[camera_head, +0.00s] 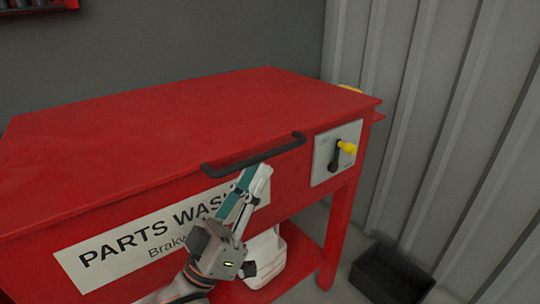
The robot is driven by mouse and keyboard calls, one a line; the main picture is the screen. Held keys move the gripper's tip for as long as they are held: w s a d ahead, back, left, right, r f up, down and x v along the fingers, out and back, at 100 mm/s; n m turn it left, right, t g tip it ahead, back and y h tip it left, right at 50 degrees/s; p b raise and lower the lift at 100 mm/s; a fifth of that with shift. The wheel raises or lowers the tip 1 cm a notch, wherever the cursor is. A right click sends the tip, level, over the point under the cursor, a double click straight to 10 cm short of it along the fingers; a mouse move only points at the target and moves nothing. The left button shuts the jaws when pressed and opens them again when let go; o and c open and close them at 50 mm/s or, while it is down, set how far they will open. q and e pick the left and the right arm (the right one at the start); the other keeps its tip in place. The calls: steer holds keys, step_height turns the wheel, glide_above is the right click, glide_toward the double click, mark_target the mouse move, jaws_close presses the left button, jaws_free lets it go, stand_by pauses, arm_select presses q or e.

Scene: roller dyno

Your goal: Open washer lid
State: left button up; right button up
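The red parts washer stands against the back wall, with its flat red lid (190,115) lying down shut on the body. A black bar handle (254,156) runs along the lid's front edge. My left gripper (257,176) is just below and in front of the handle, its fingers pointing up toward it. The fingers look close together, and I cannot tell from this angle whether they are apart or touch the handle. The gripper hides part of the white "PARTS WASHER" label (125,242). My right gripper is not in view.
A control plate (323,158) with a black and yellow lever (343,150) is right of the handle. A white container (270,258) sits on the lower red shelf (304,257). A black bin (391,275) stands on the floor at right, near the corrugated wall (455,130).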

mark_target(266, 155)
arm_select(q)
steer(key=shift+x, duration=2.2)
steer(key=shift+w, duration=0.1)
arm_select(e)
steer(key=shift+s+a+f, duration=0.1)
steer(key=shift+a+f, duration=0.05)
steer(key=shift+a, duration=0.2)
